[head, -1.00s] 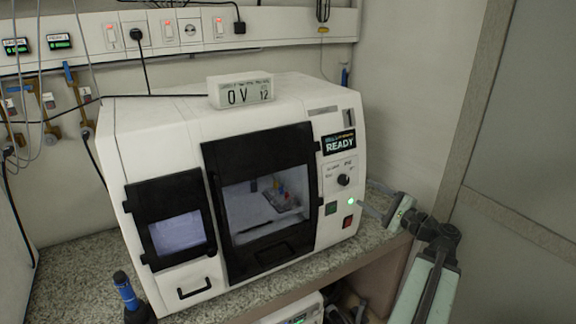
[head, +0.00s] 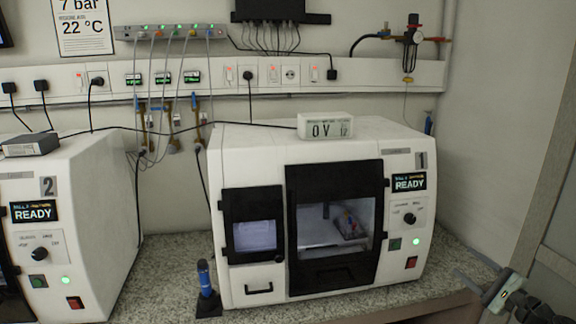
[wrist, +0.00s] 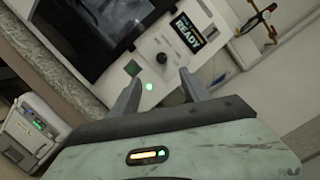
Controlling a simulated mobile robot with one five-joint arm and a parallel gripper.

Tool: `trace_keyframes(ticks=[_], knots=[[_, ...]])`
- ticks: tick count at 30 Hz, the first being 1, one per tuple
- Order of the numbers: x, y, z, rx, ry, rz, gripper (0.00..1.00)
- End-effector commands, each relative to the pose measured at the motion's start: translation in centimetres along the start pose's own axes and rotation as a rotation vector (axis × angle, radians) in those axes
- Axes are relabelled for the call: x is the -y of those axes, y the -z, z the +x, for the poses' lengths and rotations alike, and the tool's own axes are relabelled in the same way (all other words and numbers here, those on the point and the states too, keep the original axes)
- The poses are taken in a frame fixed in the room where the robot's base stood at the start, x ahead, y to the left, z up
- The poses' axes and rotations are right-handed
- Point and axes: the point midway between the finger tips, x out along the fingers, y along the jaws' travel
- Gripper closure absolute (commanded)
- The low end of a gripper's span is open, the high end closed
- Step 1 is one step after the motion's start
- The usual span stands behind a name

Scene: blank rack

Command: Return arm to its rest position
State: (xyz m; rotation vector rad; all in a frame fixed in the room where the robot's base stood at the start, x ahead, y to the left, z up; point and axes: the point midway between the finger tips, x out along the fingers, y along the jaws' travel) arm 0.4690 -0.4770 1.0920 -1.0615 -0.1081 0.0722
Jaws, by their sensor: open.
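My gripper (wrist: 157,92) is open and empty in the wrist view. Its two grey fingers stand apart in front of the lower right of machine 1's panel, with the green button and green light seen beyond them. In the head view part of my arm shows at the lower right corner, beside the right end of the counter; the fingertips are hard to make out there. Machine 1 (head: 262,170) is white, with a READY display (head: 409,182) and a closed dark door (head: 335,272). A small rack with coloured pieces (head: 350,226) shows behind its window.
Machine 2 (head: 90,200) stands at the left, also reading READY. A blue-handled tool (head: 205,280) stands upright in a dark holder between the machines. A 0 V box (head: 325,126) sits on machine 1. A wall panel rises at the right.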

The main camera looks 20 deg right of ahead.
Motion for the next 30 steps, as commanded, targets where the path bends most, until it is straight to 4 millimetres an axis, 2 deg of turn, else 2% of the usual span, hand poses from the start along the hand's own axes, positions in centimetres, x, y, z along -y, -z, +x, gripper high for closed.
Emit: trace_keyframes(ticks=[2, 11, 17, 20, 23, 26, 27, 29, 30], knots=[[-0.2, -0.3, 0.6, 0.009, -0.005, 0.001, 0.46], [-2.6, -4.5, 6.4, 0.112, -0.062, 0.007, 0.46], [-5.2, -9.1, 11.5, 0.214, -0.119, 0.013, 0.46], [-7.4, -12.3, 14.5, 0.274, -0.168, 0.011, 0.46], [-10.9, -16.4, 18.0, 0.343, -0.253, -0.004, 0.46], [-16.2, -21.9, 21.4, 0.427, -0.386, -0.047, 0.46], [-18.8, -24.2, 22.4, 0.462, -0.45, -0.078, 0.46], [-22.6, -27.6, 23.5, 0.514, -0.549, -0.136, 0.46], [-25.3, -29.8, 23.9, 0.549, -0.617, -0.185, 0.46]])
